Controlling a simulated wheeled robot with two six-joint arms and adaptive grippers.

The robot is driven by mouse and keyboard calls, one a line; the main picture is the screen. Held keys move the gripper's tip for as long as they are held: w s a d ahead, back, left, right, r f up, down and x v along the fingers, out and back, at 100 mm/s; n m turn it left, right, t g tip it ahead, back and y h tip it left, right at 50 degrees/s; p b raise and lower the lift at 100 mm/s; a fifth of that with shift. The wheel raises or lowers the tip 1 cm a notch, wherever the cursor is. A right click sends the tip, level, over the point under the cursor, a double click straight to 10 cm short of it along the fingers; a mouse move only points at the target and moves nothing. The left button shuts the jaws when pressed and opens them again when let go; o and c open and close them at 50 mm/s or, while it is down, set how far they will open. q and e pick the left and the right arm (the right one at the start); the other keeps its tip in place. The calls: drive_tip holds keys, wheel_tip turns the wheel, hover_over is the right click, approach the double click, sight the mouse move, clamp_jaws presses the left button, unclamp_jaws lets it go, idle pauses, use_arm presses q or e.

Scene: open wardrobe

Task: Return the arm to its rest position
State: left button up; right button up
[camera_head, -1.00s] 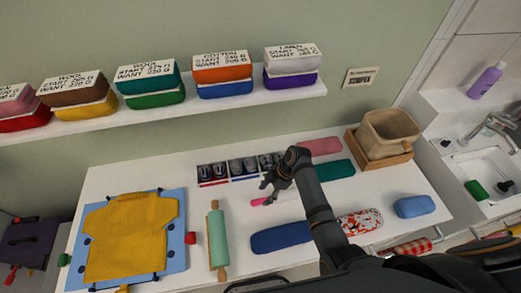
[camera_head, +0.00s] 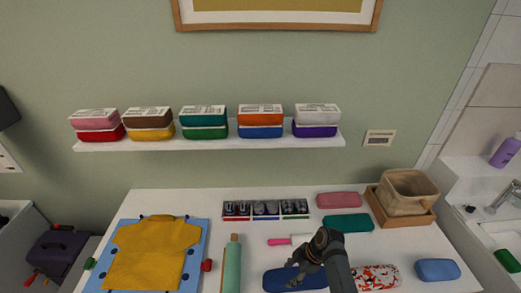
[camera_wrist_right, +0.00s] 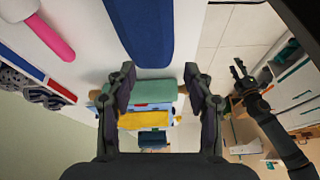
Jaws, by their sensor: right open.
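My right gripper (camera_head: 304,262) is over the front part of the white table, in front of the pink-handled tool and over the dark blue roll. In the right wrist view its two fingers (camera_wrist_right: 160,90) stand apart with nothing between them. The pink-handled tool (camera_head: 280,241) lies on the table, apart from the gripper; its handle also shows in the wrist view (camera_wrist_right: 50,38). Another dark arm with a gripper (camera_wrist_right: 246,80), my left one, shows at the right of the wrist view; its jaw opening is unclear. It is not in the head view.
A dark blue roll (camera_head: 284,279) lies close under the right gripper. A rolling pin (camera_head: 232,265) and a yellow garment on a blue board (camera_head: 200,270) are to the left. A beige basket (camera_head: 408,190) stands back right. A shelf (camera_head: 200,144) with lidded boxes hangs above.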

drive_tip(key=shift+s+d+r+m+h, duration=0.15)
drive_tip(key=shift+s+d+m, duration=0.1)
drive_tip(key=shift+d+m, duration=0.25)
drive_tip(key=shift+s+d+f+m+h, duration=0.1)
drive_tip(key=shift+s+d+m+h, duration=0.1)
drive_tip(key=shift+d+m, duration=0.3)
drive_tip(key=s+d+r+m+t+h, duration=0.4)
drive_tip(key=s+d+r+m+h, duration=0.1)
drive_tip(key=s+d+r+m, duration=0.8)
wheel_tip(320, 180, down, 34)
drive_tip(key=s+d+m+g+b, duration=0.1)
drive_tip(key=m+b, duration=0.1)
drive_tip(key=b, duration=0.5)
use_arm(q)
wheel_tip(320, 180, down, 12)
drive_tip(key=w+b, duration=0.2)
drive_tip(key=b, duration=0.3)
drive_tip(key=shift+w+f, duration=0.15)
drive_tip(key=shift+f, duration=0.1)
use_arm(e)
drive_tip(key=s+d+f+g, duration=0.1)
drive_tip(key=s+f, duration=1.7)
drive_tip(key=f, duration=0.3)
drive_tip(key=shift+s+d+g, duration=0.2)
drive_tip(key=shift+s+g, duration=0.1)
